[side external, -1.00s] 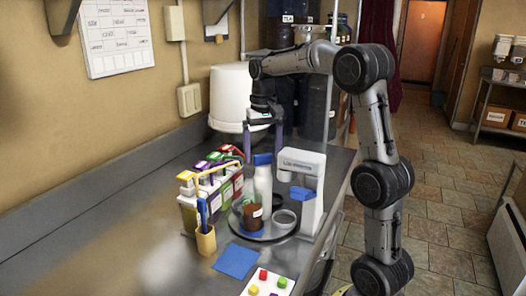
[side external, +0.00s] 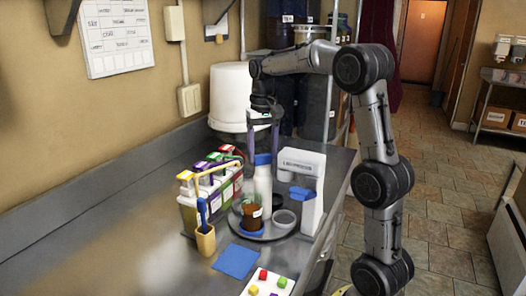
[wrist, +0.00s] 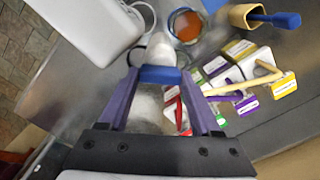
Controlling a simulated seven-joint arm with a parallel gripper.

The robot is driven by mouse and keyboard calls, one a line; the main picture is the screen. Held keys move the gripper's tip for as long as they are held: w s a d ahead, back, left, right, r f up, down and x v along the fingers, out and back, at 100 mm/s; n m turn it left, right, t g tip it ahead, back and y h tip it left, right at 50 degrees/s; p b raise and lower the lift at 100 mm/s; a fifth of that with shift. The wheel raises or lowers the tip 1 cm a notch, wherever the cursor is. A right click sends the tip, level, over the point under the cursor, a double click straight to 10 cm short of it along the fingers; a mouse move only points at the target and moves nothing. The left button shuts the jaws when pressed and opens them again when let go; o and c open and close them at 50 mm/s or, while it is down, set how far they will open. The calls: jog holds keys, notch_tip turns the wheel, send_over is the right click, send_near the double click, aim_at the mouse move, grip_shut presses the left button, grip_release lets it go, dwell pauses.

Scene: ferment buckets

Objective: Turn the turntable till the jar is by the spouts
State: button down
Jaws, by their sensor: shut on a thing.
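The round grey turntable (side external: 272,234) sits on the counter. A white bottle (side external: 263,184) with a blue cap (side external: 263,159) stands behind the jar. My gripper (side external: 263,153) points down at the bottle, its purple fingers on both sides of the cap. In the wrist view my gripper (wrist: 161,78) is shut on the blue cap (wrist: 161,74). The jar (wrist: 186,26) shows open from above. I cannot clearly make out which parts are the spouts.
A white press (side external: 306,185) with a blue part stands right of the turntable. Several colour-capped containers (side external: 205,195) with a yellow handle stand left. A tan cup (side external: 205,241), a blue mat (side external: 236,261) and a tray of coloured cubes (side external: 267,284) are in front.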

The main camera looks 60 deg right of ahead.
jog(key=shift+m, duration=4.4)
jog(key=shift+r+m, duration=0.1)
jog(key=shift+m, duration=4.5)
jog(key=shift+c, duration=0.4)
grip_release()
